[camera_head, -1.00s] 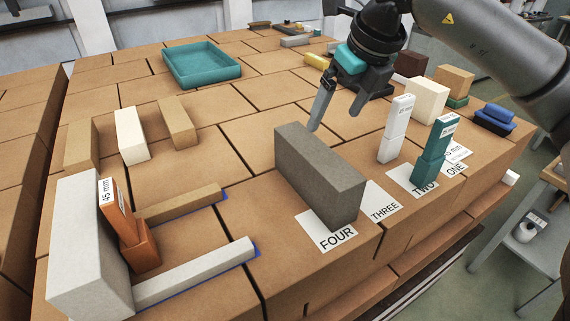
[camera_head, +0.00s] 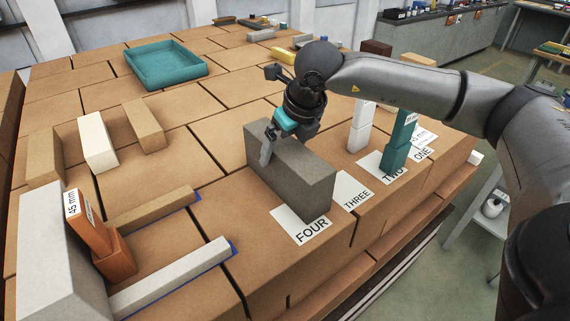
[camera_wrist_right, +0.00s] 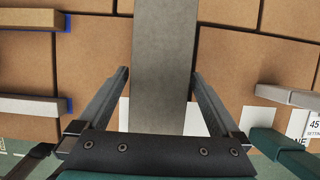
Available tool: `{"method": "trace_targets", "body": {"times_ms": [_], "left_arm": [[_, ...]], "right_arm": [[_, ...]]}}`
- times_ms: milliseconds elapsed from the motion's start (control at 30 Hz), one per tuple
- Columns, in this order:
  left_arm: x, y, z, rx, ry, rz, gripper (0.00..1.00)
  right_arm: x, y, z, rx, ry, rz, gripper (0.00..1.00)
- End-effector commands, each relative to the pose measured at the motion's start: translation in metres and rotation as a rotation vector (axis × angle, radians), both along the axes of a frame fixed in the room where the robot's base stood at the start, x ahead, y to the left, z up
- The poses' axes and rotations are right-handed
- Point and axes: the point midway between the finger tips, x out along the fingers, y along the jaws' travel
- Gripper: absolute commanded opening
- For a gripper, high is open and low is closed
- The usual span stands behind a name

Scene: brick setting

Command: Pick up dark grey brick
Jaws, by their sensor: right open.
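The dark grey brick (camera_head: 290,172) is a long block standing on edge on the cardboard-brown surface, its near end by the card marked FOUR (camera_head: 304,226). My right gripper (camera_head: 268,150) is over the brick's far half, with one finger showing in front of its left face. In the right wrist view the brick (camera_wrist_right: 162,65) runs between the two open fingers of the gripper (camera_wrist_right: 160,82), with a gap on each side. My left gripper is not in view.
An orange block pair (camera_head: 112,250) and a white block (camera_head: 60,265) stand at the left. A teal tray (camera_head: 165,66) lies at the back. Free surface lies left of the brick.

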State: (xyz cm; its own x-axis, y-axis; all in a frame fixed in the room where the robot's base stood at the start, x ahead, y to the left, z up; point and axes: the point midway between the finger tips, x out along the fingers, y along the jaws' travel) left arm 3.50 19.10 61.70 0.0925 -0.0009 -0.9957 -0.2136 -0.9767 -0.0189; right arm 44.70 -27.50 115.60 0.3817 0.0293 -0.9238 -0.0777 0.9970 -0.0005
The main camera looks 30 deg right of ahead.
Motion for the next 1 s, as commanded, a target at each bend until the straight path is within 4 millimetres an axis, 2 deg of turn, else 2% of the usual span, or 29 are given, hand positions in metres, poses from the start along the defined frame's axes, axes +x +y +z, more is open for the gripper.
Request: {"method": "trace_targets", "body": {"times_ms": [100, 200, 467, 1000], "left_arm": [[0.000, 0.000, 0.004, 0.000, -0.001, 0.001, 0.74], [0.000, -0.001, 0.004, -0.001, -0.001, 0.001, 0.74], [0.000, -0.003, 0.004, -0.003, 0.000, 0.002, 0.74], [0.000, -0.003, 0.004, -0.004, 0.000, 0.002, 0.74]], "right_arm": [[0.005, 0.001, -0.017, 0.000, 0.002, -0.001, 1.00], [0.008, 0.001, -0.025, 0.002, 0.001, 0.000, 1.00], [0.009, 0.001, -0.028, 0.000, 0.000, 0.000, 1.00], [0.009, 0.001, -0.027, 0.000, 0.000, 0.000, 0.39]]}}
